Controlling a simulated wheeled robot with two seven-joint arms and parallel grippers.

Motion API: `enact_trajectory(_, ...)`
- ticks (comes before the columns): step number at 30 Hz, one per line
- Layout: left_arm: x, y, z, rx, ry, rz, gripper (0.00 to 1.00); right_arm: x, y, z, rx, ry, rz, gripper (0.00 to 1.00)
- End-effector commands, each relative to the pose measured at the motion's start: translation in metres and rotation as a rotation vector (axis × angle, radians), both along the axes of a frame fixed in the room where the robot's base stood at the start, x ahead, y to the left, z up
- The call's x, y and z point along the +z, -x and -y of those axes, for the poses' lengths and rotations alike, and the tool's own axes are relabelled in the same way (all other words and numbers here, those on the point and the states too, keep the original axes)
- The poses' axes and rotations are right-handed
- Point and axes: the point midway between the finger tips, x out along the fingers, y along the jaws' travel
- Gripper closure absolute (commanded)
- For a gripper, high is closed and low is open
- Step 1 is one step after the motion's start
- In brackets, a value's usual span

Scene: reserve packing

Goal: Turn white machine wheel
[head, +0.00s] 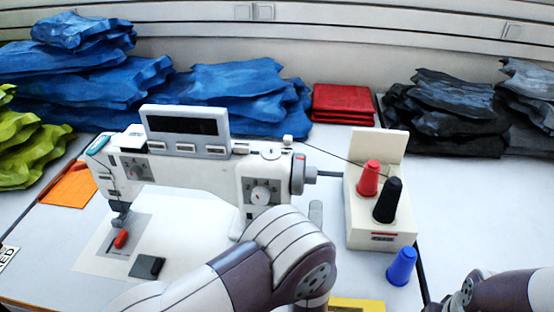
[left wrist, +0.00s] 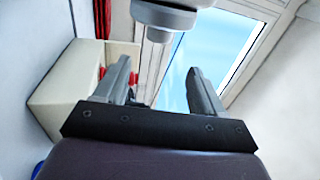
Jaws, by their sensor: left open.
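The white sewing machine (head: 200,180) stands left of the middle in the head view. Its grey wheel (head: 298,174) is at the right end of the body, with a short dark shaft to its right. My left arm covers the lower right of the machine and hides most of its own gripper. In the left wrist view my left gripper (left wrist: 160,78) is open, its two grey fingers apart with nothing between them. A rounded grey-white part (left wrist: 168,15) shows beyond the fingers at the top; I cannot tell whether it is the wheel.
A cream thread stand (head: 375,233) with a red spool (head: 368,180) and a black spool (head: 387,202) stands right of the wheel. A blue spool (head: 401,267) is in front. Blue bags (head: 235,90) and dark bags (head: 445,110) line the back.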

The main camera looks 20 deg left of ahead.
Motion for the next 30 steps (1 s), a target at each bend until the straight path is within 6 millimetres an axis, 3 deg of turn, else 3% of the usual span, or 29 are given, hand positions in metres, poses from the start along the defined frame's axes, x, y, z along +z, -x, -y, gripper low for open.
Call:
enact_trajectory(5,-0.002,-0.011,-0.008,0.010,0.051,-0.009,0.30,0.001,0.000,0.000,0.000,0.000,-0.001,0.57)
enact_trajectory(18,0.019,-0.107,-0.028,0.008,0.048,-0.006,0.30,0.010,0.000,0.000,0.000,0.000,0.000,0.57)
enact_trajectory(22,0.021,-0.119,-0.031,0.007,0.048,-0.005,0.30,0.010,0.000,0.000,0.000,0.000,0.000,0.57)
enact_trajectory(30,0.021,-0.121,-0.031,0.006,0.047,-0.006,0.30,0.010,0.000,0.000,0.000,0.000,0.000,0.57)
